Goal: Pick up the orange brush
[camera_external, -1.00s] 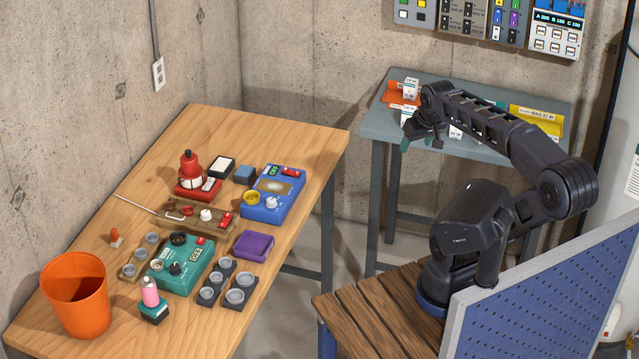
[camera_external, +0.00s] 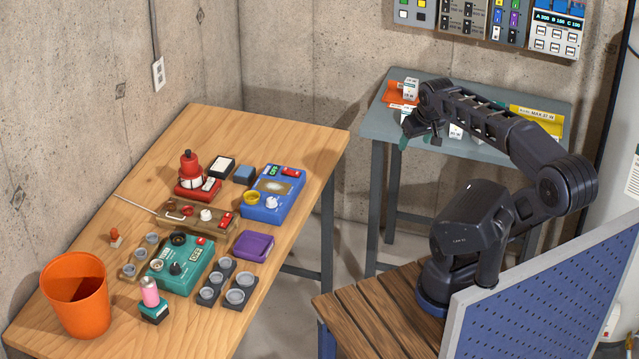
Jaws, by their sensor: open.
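A small orange-red object (camera_external: 115,236) with a rounded top stands on a small pale base near the left edge of the wooden table (camera_external: 310,160). It looks like the orange brush, but it is too small to tell for certain. My gripper (camera_external: 420,142) is open and hangs at the front left of the grey table (camera_external: 480,155). It is far to the right of the orange-red object, and nothing shows between its fingers.
An orange bucket (camera_external: 78,297) stands left front. White boxes stand on the grey table. A blue pegboard (camera_external: 560,285) stands right front.

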